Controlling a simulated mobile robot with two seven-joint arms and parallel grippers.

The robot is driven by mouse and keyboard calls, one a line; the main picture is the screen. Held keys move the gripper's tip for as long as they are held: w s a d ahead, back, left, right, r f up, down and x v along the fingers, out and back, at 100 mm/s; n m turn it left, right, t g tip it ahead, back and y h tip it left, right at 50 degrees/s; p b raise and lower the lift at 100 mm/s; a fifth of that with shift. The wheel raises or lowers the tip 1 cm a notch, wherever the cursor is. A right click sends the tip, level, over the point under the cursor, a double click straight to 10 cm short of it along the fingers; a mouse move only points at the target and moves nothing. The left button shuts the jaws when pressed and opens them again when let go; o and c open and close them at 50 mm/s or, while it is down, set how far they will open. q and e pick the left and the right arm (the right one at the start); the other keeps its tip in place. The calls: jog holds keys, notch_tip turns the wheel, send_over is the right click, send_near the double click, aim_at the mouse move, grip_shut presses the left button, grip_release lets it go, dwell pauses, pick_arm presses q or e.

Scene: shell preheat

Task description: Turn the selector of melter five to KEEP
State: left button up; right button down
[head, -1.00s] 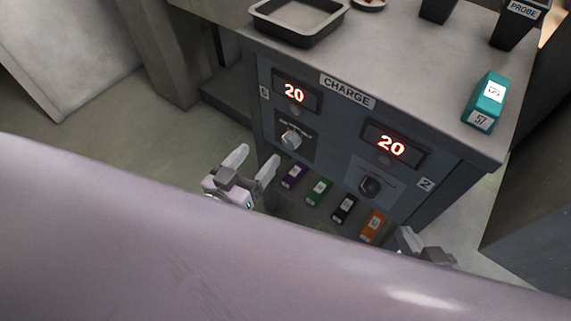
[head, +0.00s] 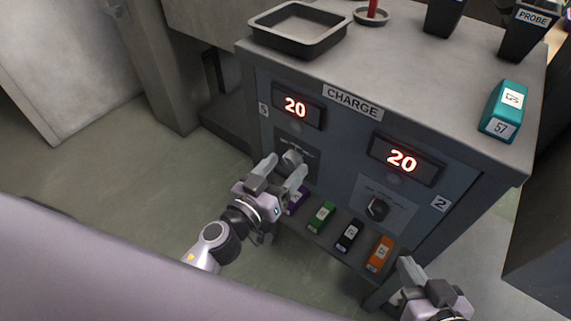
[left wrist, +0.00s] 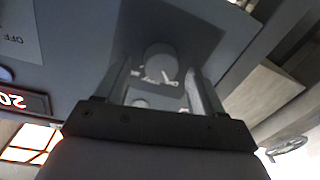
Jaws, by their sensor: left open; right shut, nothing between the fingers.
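The selector of melter five is a round grey knob (head: 291,157) on a dark plate, below the left display, which reads 20 beside a small 5 label (head: 263,109). My left gripper (head: 281,170) is open in front of this knob, one finger on each side of its lower part in the head view. In the left wrist view the knob (left wrist: 160,62) shows beyond and between the two open fingers; contact cannot be told. The lettering around the knob is unreadable. My right gripper (head: 407,268) is shut and empty at the lower right, away from the knobs.
Melter two's dark knob (head: 377,208) and display (head: 404,161), also 20, are to the right. Purple, green (head: 321,217), black and orange (head: 380,253) blocks sit on a ledge below. A tray (head: 299,45) and teal block (head: 504,111) stand on top.

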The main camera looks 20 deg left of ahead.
pick_arm(q)
jog(key=shift+w+d, duration=0.15)
jog(key=shift+w, duration=0.4)
jog(key=c, duration=1.1)
jog(key=shift+o, duration=0.2)
